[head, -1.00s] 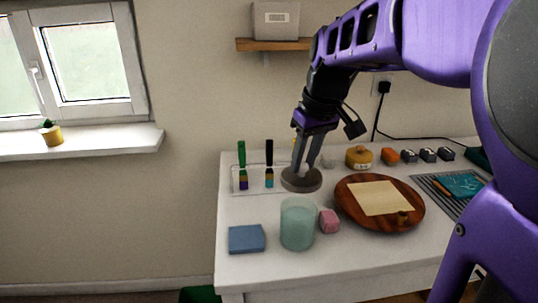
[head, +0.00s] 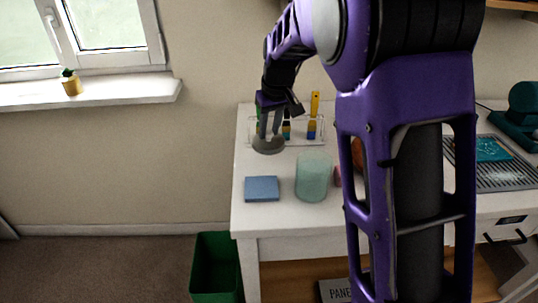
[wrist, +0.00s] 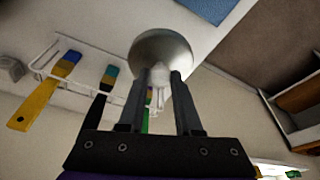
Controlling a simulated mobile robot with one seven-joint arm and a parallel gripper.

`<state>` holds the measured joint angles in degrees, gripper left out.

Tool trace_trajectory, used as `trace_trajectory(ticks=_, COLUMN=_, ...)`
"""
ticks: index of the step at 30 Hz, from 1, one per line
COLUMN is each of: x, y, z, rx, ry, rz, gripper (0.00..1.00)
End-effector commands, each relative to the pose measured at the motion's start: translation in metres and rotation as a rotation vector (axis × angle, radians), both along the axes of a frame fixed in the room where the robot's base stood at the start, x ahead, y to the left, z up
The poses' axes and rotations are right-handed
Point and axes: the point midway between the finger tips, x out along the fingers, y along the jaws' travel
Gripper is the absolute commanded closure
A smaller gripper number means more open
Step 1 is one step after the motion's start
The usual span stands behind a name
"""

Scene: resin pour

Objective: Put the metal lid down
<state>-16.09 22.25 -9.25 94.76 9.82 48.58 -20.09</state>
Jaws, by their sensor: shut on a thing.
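The metal lid (head: 268,146) is a round grey disc. My gripper (head: 270,132) is shut on its knob, with the disc below the fingers. It is over the back left part of the white table, in front of the brush rack and behind the blue block. I cannot tell whether its underside touches the table. In the wrist view the lid (wrist: 160,46) sits between the two fingertips of my gripper (wrist: 160,78), its pale knob partly hidden by them.
A teal jar (head: 313,178) stands right of the lid, and a blue block (head: 262,188) lies left of the jar. A brush rack (head: 300,140) holds several brushes behind. A green bin (head: 217,268) stands on the floor. My arm hides much of the table's right.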

Motion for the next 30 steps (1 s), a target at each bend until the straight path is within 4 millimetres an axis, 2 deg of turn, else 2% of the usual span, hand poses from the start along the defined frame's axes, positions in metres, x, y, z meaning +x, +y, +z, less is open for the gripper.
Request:
trace_trajectory(ticks=1, x=0.0, y=0.0, z=-0.01, rx=0.0, ry=0.001, rz=0.0, gripper=1.0)
trace_trajectory(ticks=3, x=0.0, y=0.0, z=-0.017, rx=-0.001, ry=0.001, rz=0.001, gripper=1.0)
trace_trajectory(ticks=8, x=0.0, y=0.0, z=-0.029, rx=-0.001, ry=0.002, rz=0.0, gripper=1.0)
trace_trajectory(ticks=15, x=-0.001, y=-0.001, z=-0.067, rx=-0.001, ry=0.002, rz=0.0, gripper=1.0)
trace_trajectory(ticks=28, x=0.0, y=-0.001, z=-0.075, rx=0.0, ry=-0.001, rz=0.0, gripper=1.0)
trace_trajectory(ticks=29, x=0.0, y=-0.001, z=-0.075, rx=0.0, ry=-0.001, rz=0.0, gripper=0.65)
trace_trajectory(ticks=30, x=0.0, y=-0.001, z=-0.074, rx=0.0, ry=-0.001, rz=0.0, gripper=0.58)
